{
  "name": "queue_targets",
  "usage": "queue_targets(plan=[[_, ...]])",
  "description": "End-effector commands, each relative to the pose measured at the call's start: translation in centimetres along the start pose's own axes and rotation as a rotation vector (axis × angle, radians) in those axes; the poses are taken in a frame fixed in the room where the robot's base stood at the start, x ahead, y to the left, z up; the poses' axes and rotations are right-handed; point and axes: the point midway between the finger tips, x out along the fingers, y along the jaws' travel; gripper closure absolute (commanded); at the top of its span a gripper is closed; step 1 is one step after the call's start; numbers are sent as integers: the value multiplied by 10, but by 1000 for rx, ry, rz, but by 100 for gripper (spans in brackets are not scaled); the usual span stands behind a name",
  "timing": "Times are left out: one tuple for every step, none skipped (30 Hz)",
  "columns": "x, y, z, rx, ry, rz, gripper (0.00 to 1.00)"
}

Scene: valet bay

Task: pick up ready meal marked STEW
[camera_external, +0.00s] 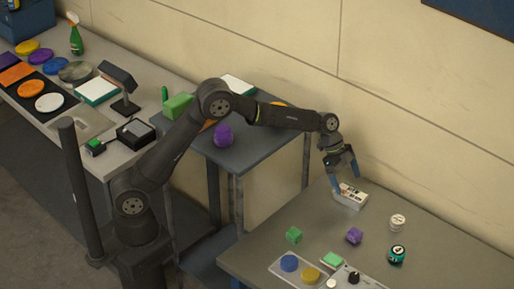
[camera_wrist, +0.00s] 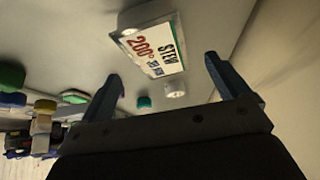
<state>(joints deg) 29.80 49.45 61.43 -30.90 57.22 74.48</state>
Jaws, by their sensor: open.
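The ready meal marked STEW (camera_external: 352,195) is a small white box with red and dark print, lying on the grey table at the right near the wall. In the wrist view the ready meal (camera_wrist: 155,48) shows its label with "STEW" and "200" readable, ahead of the fingers. My gripper (camera_external: 344,178) is over the table at the ready meal, pointing down. In the wrist view my gripper (camera_wrist: 165,80) has its two blue-grey fingers wide apart with nothing between them. I cannot tell whether a finger touches the box.
On the same table stand a white round item (camera_external: 397,221), a teal can (camera_external: 397,255), a purple block (camera_external: 354,236), a green block (camera_external: 294,235) and a panel with blue (camera_external: 289,263) and yellow discs. The wall runs close behind. The table's right part is clear.

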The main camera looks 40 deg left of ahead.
Motion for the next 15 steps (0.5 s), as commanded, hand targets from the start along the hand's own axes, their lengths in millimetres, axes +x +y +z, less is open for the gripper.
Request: queue_targets(plan=[[3, 0, 0, 0, 0, 1, 8], [5, 0, 0, 0, -1, 1, 8], [8, 0, 0, 0, -1, 2, 8], [12, 1, 0, 0, -2, 3, 8], [16, 1, 0, 0, -2, 4, 8], [22, 1, 0, 0, -2, 4, 8], [27, 1, 0, 0, -2, 3, 8], [33, 1, 1, 0, -2, 4, 8], [40, 1, 1, 0, -3, 4, 8], [44, 1, 0, 0, -2, 4, 8], [48, 1, 0, 0, -2, 3, 8], [53, 0, 0, 0, -1, 2, 8], [56, 0, 0, 0, -1, 2, 8], [57, 0, 0, 0, -1, 1, 8], [58, 0, 0, 0, 0, 1, 8]])
